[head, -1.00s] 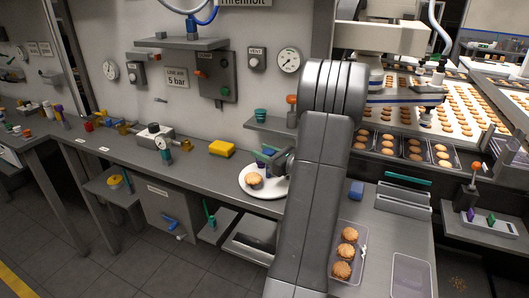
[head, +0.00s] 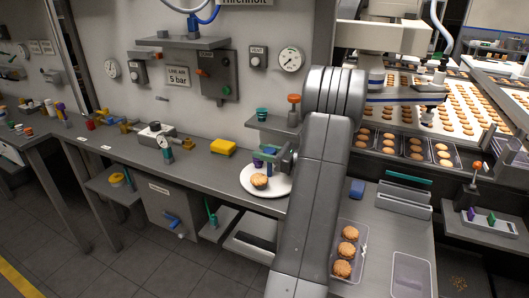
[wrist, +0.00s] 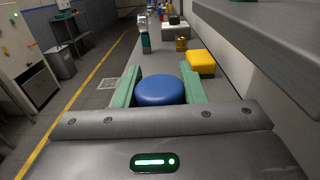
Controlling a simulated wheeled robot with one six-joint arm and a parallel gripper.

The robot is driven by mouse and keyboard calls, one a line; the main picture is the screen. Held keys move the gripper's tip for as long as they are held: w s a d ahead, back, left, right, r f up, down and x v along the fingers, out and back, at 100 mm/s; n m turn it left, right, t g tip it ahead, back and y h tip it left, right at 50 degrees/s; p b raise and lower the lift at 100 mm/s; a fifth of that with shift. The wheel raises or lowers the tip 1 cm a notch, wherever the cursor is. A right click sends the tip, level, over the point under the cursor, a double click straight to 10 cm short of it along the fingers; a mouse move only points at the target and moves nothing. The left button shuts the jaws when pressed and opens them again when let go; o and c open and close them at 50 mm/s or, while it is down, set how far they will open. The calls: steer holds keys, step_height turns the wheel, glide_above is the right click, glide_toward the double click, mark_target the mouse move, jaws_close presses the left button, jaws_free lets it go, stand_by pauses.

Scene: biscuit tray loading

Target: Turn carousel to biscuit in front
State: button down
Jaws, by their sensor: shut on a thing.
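The carousel (head: 278,186) is a white round plate on the bench, partly hidden behind my arm and gripper. One golden biscuit (head: 260,181) lies on its near side, left of the middle. My gripper (head: 272,158) is over the back of the plate in the head view. In the wrist view my gripper (wrist: 158,84) has its green fingers on both sides of a round blue knob (wrist: 160,91) and is shut on it. The knob's lower part is hidden by the gripper body.
A yellow block (head: 222,147) lies on the bench left of the plate. A shelf (head: 270,125) juts from the wall above it. A tray with several biscuits (head: 336,276) stands to the right of my arm. The bench between yellow block and plate is clear.

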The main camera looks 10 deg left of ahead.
steer(key=c, duration=0.9)
jaws_free()
steer(key=b+v, duration=0.2)
steer(key=v, duration=1.1)
steer(key=shift+d, duration=0.35)
steer(key=shift+s, duration=0.1)
steer(key=p+x, duration=0.2)
steer(key=x, duration=1.2)
steer(key=shift+d, duration=0.1)
